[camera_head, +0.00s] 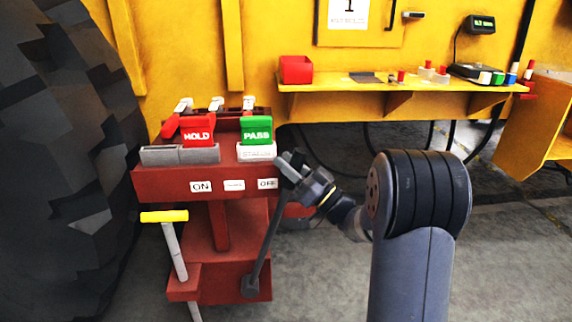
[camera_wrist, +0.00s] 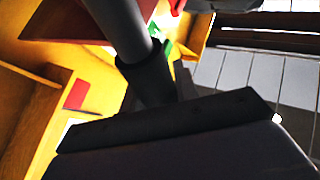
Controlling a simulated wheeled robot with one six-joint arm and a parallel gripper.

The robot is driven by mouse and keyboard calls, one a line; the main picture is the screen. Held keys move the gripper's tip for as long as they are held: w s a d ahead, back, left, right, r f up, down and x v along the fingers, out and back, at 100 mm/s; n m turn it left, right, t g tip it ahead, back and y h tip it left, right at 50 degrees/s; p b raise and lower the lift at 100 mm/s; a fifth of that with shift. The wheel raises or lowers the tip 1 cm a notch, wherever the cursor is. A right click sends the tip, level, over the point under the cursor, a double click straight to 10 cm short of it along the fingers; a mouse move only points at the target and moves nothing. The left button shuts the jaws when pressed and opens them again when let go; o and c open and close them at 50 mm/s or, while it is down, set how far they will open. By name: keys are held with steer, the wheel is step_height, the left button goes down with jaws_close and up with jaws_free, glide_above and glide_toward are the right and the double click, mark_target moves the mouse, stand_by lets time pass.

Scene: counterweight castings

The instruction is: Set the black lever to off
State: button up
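The black lever (camera_head: 266,240) rises from a dark pivot low on the red stand and leans to the right. Its upper end is just right of the OFF label (camera_head: 267,184), at my gripper (camera_head: 289,166). In the wrist view a grey rod (camera_wrist: 117,22) with a dark collar, apparently the lever, comes down close in front of my gripper. The gripper's dark parts and the lever's top overlap in both views. I cannot tell whether the fingers are closed around it or only touching. The ON label (camera_head: 201,186) is at the left.
A second lever with a yellow handle (camera_head: 164,216) stands left on the red stand (camera_head: 160,183). Red HOLD (camera_head: 198,134) and green PASS (camera_head: 256,134) signs sit on top. A large tyre (camera_head: 60,150) is at the left. A yellow shelf (camera_head: 340,86) holds a red bin (camera_head: 296,69).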

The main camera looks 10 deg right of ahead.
steer(key=o, duration=0.4)
steer(key=shift+d+f, duration=0.15)
steer(key=shift+d, duration=0.3)
steer(key=shift+o, duration=0.2)
steer(key=p+v, duration=0.1)
steer(key=v, duration=0.9)
steer(key=shift+s+d+f+p, duration=0.2)
steer(key=shift+s+p, duration=0.05)
steer(key=shift+p, duration=0.1)
steer(key=shift+a+r, duration=0.1)
steer(key=b+x, duration=0.1)
steer(key=x, duration=1)
steer(key=shift+a+r, duration=0.15)
steer(key=shift+a, duration=0.75)
